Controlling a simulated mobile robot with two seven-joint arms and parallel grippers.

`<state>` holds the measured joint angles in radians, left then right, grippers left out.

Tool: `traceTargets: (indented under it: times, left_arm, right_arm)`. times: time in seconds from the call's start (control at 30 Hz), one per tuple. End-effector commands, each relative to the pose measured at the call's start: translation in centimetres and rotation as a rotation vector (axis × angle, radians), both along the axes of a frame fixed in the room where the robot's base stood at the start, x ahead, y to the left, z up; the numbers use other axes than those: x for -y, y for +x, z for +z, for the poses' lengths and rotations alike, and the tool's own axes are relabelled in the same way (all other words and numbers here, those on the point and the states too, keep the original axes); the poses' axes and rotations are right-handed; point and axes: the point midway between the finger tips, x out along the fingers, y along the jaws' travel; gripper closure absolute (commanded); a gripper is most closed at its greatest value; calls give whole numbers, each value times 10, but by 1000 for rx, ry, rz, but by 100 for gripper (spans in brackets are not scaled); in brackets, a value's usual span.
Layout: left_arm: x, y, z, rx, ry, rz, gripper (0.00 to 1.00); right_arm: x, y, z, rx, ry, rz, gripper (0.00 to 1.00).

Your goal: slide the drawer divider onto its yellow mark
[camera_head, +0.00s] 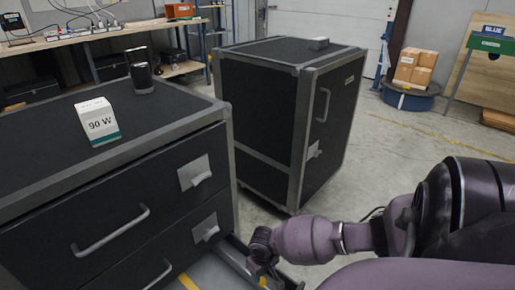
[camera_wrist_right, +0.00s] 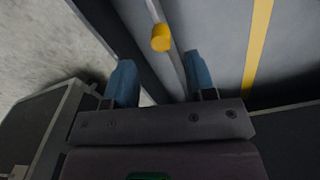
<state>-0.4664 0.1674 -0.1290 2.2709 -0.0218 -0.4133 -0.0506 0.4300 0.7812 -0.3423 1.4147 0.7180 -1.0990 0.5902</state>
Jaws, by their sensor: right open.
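The drawer divider (camera_wrist_right: 176,66) is a thin grey strip in the right wrist view, with a yellow knob (camera_wrist_right: 161,38) on it. The knob also shows as a small yellow spot in the head view (camera_head: 262,281). The yellow mark (camera_wrist_right: 257,45) is a stripe on the grey drawer floor, to the right of the divider and apart from it; it also shows in the head view (camera_head: 188,281). My right gripper (camera_wrist_right: 160,80) is open, its blue fingertips either side of the divider's line, with the knob just beyond the gap. Contact cannot be told. My left gripper is out of view.
The open drawer's dark side wall (camera_wrist_right: 112,38) runs close to the left finger. The drawer cabinet (camera_head: 130,190) carries a box marked 90 W (camera_head: 98,122) and a dark object (camera_head: 141,75). A second black cabinet (camera_head: 270,110) stands behind.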

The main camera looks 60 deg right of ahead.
Motion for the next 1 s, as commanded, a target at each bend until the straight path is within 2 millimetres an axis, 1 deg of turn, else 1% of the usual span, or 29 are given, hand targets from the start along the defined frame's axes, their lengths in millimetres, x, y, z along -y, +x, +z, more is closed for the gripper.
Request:
traceTargets:
  times: [0.03, 0.2, 0.3, 0.5, 0.77, 0.8, 0.87, 1.0]
  left_arm:
    - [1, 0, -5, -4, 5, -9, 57]
    - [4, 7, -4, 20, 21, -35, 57]
    - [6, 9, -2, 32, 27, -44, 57]
    - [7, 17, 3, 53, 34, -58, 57]
    - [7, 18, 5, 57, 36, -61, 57]
    - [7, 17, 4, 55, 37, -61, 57]
    - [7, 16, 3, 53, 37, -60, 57]
    - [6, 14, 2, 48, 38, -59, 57]
  right_arm:
    - [-1, -5, -17, -13, 1, 0, 49]
    - [-1, -5, -42, -10, 1, 0, 49]
    - [-1, -3, -51, -8, 1, 0, 49]
    - [0, -1, -59, -2, 1, 0, 49]
    - [0, 0, -58, 1, 1, 0, 49]
    - [0, 0, -58, 1, 1, 1, 51]
    - [0, 0, -58, 1, 1, 1, 60]
    - [0, 0, -58, 1, 1, 0, 82]
